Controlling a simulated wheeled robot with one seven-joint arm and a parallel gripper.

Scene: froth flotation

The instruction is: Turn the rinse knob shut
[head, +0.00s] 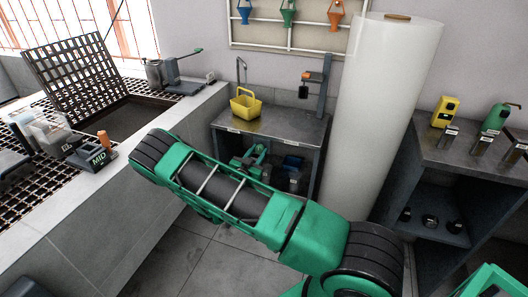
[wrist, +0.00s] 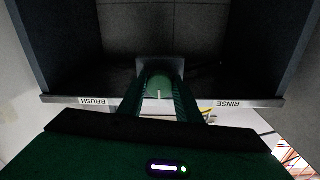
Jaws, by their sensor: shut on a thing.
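In the wrist view my gripper (wrist: 161,106) reaches into a dark cabinet bay, with its two fingers closed on either side of a green rounded knob (wrist: 160,84). A short pale mark shows on the knob's near face, pointing along the fingers. The knob sits in front of a grey block (wrist: 160,66). The fingers hide the knob's sides. In the head view the bay is under a grey counter (head: 285,127), and my green arm covers much of it, so the knob cannot be made out there.
A yellow basket (head: 245,104) stands on the counter. A tall white roll (head: 385,110) is close on the right, and a tiled bench (head: 110,220) on the left.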

